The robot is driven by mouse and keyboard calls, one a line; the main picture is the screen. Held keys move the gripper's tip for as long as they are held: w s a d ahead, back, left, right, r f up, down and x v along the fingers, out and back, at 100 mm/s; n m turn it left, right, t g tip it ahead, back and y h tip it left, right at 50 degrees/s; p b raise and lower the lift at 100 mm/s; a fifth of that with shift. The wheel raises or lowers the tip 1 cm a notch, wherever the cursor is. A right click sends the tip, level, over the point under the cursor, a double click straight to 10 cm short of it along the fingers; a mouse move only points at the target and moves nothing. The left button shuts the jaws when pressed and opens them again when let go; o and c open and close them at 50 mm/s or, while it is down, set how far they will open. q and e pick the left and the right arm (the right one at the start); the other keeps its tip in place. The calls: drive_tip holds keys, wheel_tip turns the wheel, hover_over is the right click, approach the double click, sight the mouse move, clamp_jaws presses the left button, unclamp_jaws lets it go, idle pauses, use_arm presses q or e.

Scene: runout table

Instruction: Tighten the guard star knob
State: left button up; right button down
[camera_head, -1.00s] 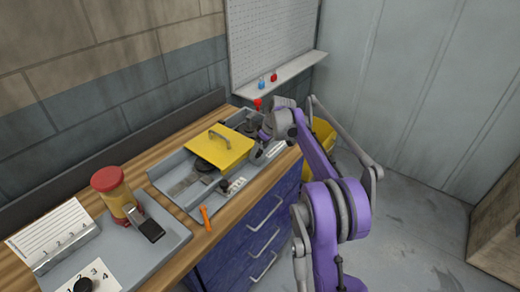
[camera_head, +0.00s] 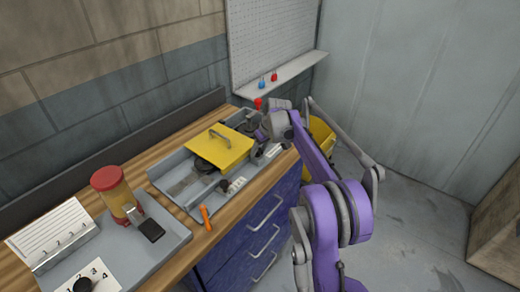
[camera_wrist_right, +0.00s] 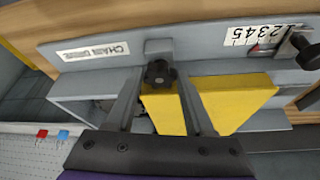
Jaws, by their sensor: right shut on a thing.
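The dark star knob (camera_wrist_right: 160,73) shows in the right wrist view beside the yellow guard (camera_wrist_right: 237,105), in front of the grey tray wall. My right gripper (camera_wrist_right: 158,78) has one finger on each side of the knob and is shut on it. In the head view the yellow guard (camera_head: 220,147) with its grey handle sits over the grey tray. My right gripper (camera_head: 260,137) is at the guard's right end there, and its fingers and the knob are hard to make out. My left gripper is not in view.
A numbered scale (camera_wrist_right: 262,37) with a black knob (camera_wrist_right: 303,47) is on the wall. An orange-handled tool (camera_head: 206,217) lies at the front edge. A jar with a red lid (camera_head: 112,190) stands in the left tray. A yellow bin (camera_head: 321,137) stands beyond the bench.

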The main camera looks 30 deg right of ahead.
drive_tip(key=shift+m, duration=0.5)
drive_tip(key=shift+c, duration=1.4)
unclamp_jaws()
drive_tip(key=shift+r, duration=0.1)
drive_tip(key=v, duration=1)
drive_tip(key=shift+s+r, duration=0.25)
drive_tip(key=shift+r, duration=0.05)
drive_tip(key=shift+a, duration=0.1)
